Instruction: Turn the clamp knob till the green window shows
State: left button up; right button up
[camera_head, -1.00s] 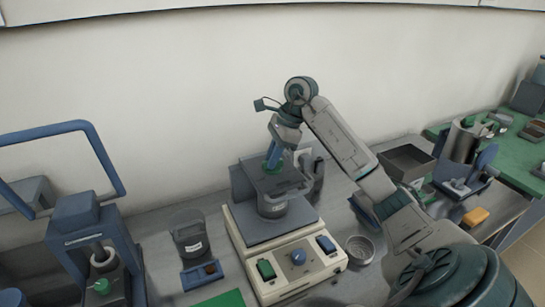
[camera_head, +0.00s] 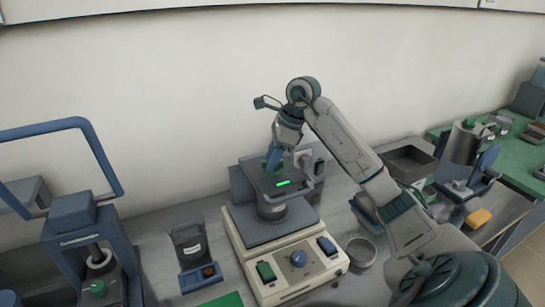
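The clamp machine (camera_head: 270,232) stands on the bench, a cream base with a dark grey upper plate (camera_head: 298,172). A bright green window (camera_head: 290,182) shows lit on the front of that plate. A green knob (camera_head: 265,165) sits at the plate's top, partly hidden by my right gripper. My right gripper (camera_head: 272,161) points down from above, its blue fingers at the knob. The view is too small to tell whether the fingers are closed on it. My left gripper is out of view.
A blue-framed device (camera_head: 85,235) stands at the left. A dark canister (camera_head: 189,243) and a round metal dish (camera_head: 361,250) flank the machine.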

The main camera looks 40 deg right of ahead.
jog(key=shift+d+r, duration=0.15)
jog(key=shift+r, duration=0.15)
jog(key=v, duration=0.4)
jog(key=shift+d+r, duration=0.1)
jog(key=shift+r, duration=0.25)
jog(key=p+v, duration=0.2)
jog(key=v, duration=0.3)
jog(key=shift+s+d+r, duration=0.1)
jog(key=shift+s+r, duration=0.1)
